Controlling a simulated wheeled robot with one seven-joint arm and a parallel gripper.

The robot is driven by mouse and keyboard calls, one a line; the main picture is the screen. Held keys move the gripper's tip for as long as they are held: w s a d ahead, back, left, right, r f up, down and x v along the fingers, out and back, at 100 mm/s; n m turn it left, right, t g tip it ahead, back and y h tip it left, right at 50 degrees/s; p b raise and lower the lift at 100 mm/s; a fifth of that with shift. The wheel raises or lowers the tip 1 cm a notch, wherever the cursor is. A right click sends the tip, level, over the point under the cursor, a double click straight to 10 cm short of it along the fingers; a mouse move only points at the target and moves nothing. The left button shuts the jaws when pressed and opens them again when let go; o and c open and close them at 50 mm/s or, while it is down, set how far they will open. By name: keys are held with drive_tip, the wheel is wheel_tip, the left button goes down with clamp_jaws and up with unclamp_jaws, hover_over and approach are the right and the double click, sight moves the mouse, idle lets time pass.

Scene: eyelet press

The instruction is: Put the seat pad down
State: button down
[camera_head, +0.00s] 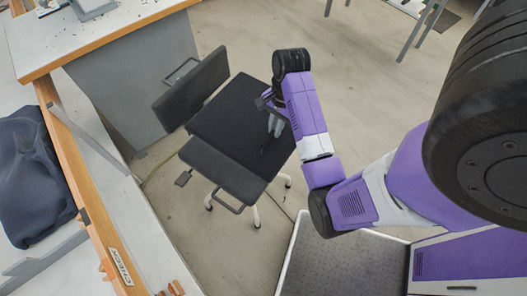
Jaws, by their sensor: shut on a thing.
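The seat pad (238,115) is a flat, dark, roughly square slab in the middle of the view, at the chair. The gripper is shut on the pad, though the grip itself is small and partly hidden by my wrist. I cannot tell whether the pad rests on the chair frame or hangs just above it. Two more dark padded pieces flank it, one at the upper left (188,92) and one at the lower left (222,170).
Pale chair legs (256,217) stand on the concrete floor below. A white worktop with wooden edging (110,45) is at the upper left, and a bench with a dark blue cloth item (38,178) is at the left. Open floor (355,105) lies to the right.

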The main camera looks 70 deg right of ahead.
wheel_tip(320, 180, down, 18)
drive_tip(key=b, duration=0.2)
drive_tip(key=shift+r+b, duration=0.1)
drive_tip(key=shift+b, duration=0.2)
drive_tip(key=c, duration=1.5)
unclamp_jaws()
